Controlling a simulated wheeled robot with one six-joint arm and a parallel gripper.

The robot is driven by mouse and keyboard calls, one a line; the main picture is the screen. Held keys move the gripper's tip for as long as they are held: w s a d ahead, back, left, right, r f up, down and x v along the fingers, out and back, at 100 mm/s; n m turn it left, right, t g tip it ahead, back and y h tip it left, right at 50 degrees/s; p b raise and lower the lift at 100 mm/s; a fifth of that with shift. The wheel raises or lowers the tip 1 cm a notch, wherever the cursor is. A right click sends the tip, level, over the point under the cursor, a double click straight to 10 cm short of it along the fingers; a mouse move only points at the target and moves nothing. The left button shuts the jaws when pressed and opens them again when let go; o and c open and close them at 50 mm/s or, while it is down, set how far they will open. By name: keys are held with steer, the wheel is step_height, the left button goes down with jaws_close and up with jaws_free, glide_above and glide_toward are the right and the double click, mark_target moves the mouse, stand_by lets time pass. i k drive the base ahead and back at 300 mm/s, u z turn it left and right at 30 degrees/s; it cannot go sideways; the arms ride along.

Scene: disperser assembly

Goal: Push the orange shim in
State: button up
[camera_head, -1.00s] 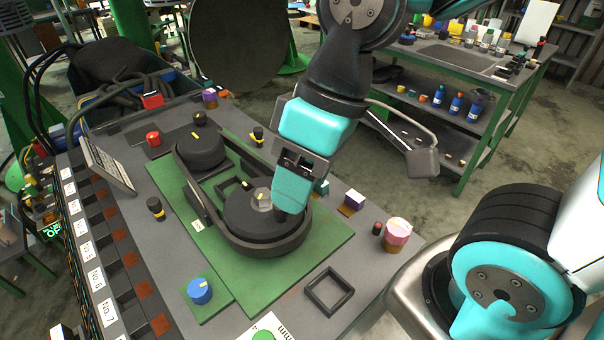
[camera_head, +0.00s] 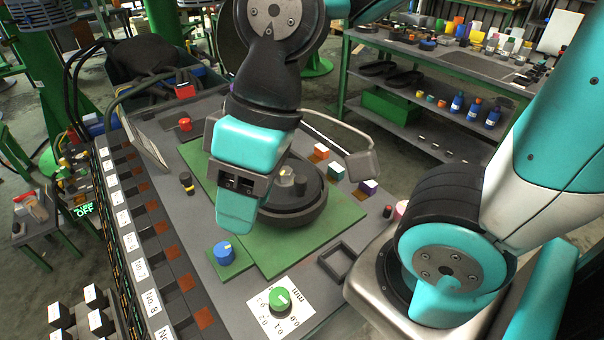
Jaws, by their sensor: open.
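My gripper (camera_head: 238,222) hangs over the left part of the green board (camera_head: 310,235), in front of the black oval assembly. It is open, and I see nothing held in it. The black oval assembly (camera_head: 300,212) lies on the board. Its left part is hidden behind my gripper, and a small clear knob (camera_head: 286,178) shows on its round top. I cannot make out for certain which thing is the orange shim.
A blue knob (camera_head: 224,253) stands just below my gripper. A green dial (camera_head: 280,299) on a white scale sheet and an empty black square frame (camera_head: 337,260) are near the front. Green (camera_head: 336,172) and purple-sided (camera_head: 368,187) blocks stand right of the assembly.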

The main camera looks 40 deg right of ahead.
mark_target(322, 152)
steer(key=u, duration=0.1)
steer(key=k, duration=0.6)
steer(key=z, duration=0.8)
steer(key=i, duration=0.5)
